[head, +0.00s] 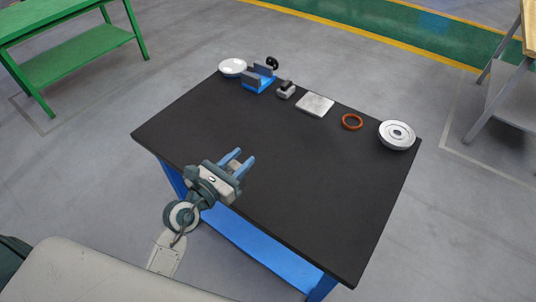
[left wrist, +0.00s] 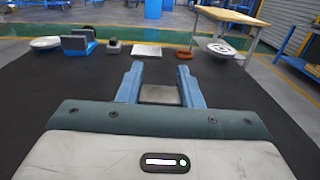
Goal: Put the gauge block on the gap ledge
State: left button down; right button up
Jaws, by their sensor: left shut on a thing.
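My left gripper (head: 243,157) is over the near left part of the black table, with its blue fingers pointing toward the far side. In the left wrist view the gripper (left wrist: 159,72) has a small flat grey block (left wrist: 160,95) between its fingers, toward their bases; it looks like the gauge block. The gripper is shut on it. The block is hard to make out in the head view. No part is plainly marked as the gap ledge. My right gripper is not in view.
The middle and front are clear.

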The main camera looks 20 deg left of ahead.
pick_arm(q)
jog(key=shift+n+y, duration=0.3)
jog(key=w+f, duration=0.2)
jog(key=w, duration=0.3)
jog(key=w+a+f, duration=0.1)
jog(key=w+f, duration=0.1)
jog(key=w, duration=0.3)
jog(key=w+f, duration=0.2)
jog(key=w, duration=0.3)
jog(key=shift+a+f+b, duration=0.15)
jog(key=shift+f+b, duration=0.15)
jog(key=shift+f, duration=0.5)
jog(key=c, duration=1.1)
grip_release()
jog(key=shift+o, duration=0.4)
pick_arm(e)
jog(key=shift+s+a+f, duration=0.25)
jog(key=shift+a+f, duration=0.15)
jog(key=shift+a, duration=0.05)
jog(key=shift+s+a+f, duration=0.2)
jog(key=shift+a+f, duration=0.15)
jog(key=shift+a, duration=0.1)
